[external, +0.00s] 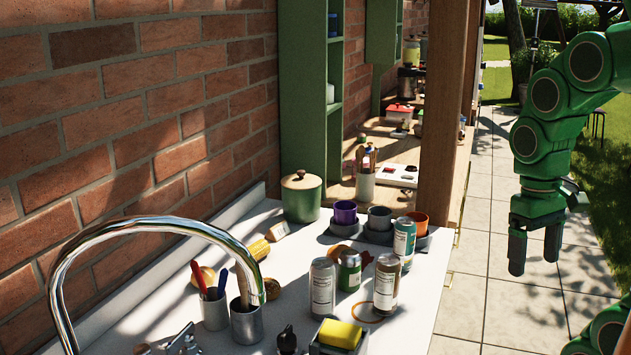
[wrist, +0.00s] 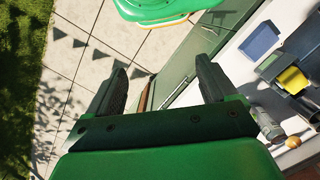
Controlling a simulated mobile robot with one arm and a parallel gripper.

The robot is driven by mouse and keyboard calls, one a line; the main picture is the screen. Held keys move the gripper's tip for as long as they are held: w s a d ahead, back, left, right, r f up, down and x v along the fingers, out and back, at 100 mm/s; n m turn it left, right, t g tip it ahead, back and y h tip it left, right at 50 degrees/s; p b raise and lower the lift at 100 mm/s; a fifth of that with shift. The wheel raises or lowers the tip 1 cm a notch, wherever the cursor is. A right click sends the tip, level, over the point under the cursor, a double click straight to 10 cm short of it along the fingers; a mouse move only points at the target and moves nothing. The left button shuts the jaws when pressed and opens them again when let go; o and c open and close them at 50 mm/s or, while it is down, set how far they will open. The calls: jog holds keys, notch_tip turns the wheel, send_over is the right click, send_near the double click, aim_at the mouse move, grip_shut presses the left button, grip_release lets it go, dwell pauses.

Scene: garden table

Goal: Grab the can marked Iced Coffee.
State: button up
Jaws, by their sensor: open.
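Several cans stand on the white counter (external: 215,349) in the external view: a silver can (external: 322,287), a short green can (external: 349,271), a brown-topped silver can (external: 386,285) and a teal-and-white can (external: 404,243). Their lettering is too small to read, so I cannot tell which is marked Iced Coffee. My gripper (external: 536,258) is open and empty, pointing down over the paving right of the counter, apart from all cans. In the wrist view its fingers (wrist: 161,75) are spread over the ground; one can (wrist: 269,126) shows at the right on the counter.
A yellow sponge (external: 340,333) in a dark holder, a tumbler (external: 247,321) and a curved faucet (external: 150,222) occupy the front. Purple (external: 345,213), grey (external: 379,218) and orange (external: 418,222) cups stand behind the cans. A wooden post (external: 447,110) rises beyond.

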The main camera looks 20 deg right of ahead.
jog(key=w+a+r+n+g+y, duration=0.1)
jog(key=w+a+r+n+y, duration=0.1)
jog(key=w+a+n+y, duration=0.75)
jog(key=w+n+t+y, duration=0.1)
jog(key=w+n+y, duration=0.3)
jog(key=w+n, duration=0.85)
jog(key=m, duration=0.3)
send_near(375, 280)
jog(key=a, duration=0.1)
jog(key=shift+x, duration=4.05)
jog(key=shift+d+f, duration=0.1)
jog(key=shift+f, duration=0.1)
jog(key=shift+c, duration=0.5)
jog(key=c, duration=1.1)
